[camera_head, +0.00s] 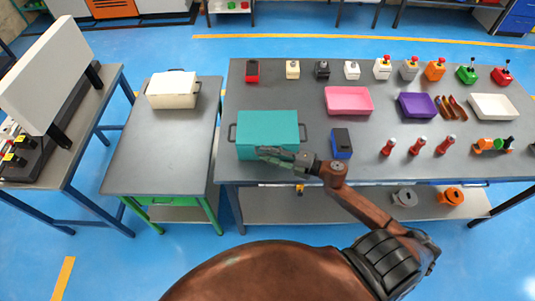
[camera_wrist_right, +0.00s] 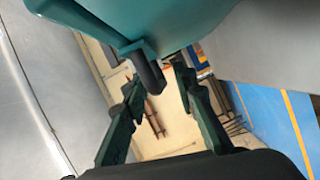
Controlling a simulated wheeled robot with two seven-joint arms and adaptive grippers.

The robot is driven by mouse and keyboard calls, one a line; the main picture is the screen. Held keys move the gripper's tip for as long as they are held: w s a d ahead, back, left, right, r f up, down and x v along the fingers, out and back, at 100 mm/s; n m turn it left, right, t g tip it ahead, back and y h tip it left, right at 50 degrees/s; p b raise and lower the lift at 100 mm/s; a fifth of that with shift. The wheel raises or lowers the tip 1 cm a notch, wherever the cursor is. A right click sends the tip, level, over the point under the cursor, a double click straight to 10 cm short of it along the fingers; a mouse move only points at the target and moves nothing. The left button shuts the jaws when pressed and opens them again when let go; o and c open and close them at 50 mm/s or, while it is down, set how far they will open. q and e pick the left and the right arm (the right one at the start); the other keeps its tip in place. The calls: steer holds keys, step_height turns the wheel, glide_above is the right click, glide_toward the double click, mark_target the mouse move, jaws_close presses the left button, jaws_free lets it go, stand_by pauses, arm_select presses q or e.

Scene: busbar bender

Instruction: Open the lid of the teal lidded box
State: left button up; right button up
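The teal lidded box (camera_head: 266,124) stands on the grey workbench, left of the bench's middle. Its lid looks shut. Dark handles show on its left and right sides. My right gripper (camera_head: 268,152) is at the box's front face, near its lower front edge in the head view. In the right wrist view the teal box (camera_wrist_right: 190,22) fills the top. A dark grey handle-like part (camera_wrist_right: 149,70) sticks out from it. My right gripper (camera_wrist_right: 158,82) is open there, its fingers apart with the dark part between or just beyond the tips; contact is unclear. My left gripper is out of view.
A blue-and-black block (camera_head: 341,143) stands just right of the box. A pink tray (camera_head: 348,101), a purple tray (camera_head: 417,105) and several small coloured devices lie farther right. A cream box (camera_head: 173,89) sits on the separate table (camera_head: 150,150) at left.

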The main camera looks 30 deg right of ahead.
jaws_close()
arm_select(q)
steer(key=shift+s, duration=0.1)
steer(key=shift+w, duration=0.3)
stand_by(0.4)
